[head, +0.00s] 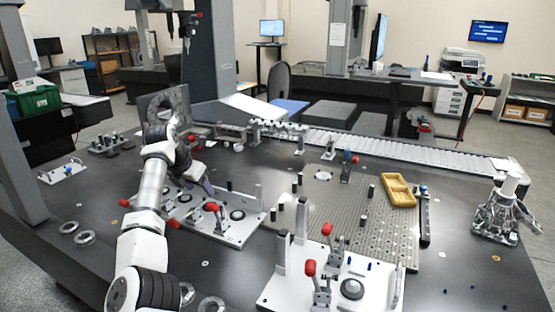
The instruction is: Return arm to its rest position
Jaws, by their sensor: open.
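My white and grey arm (151,184) rises from the lower left of the head view, bends at its upper joint and angles down to the right. My gripper (203,184) is at its end, above the left fixture plate (232,228). It is small and partly hidden by the arm's own links; its jaws look apart, with nothing seen between them. A greyish-purple tip shows at its lower end. I cannot tell how high it is above the plate.
A second fixture plate (275,296) with red-handled clamps stands at the front. A perforated plate (322,205) with black posts and a yellow tray (398,190) are to the right. A metal part on a stand (503,215) is far right.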

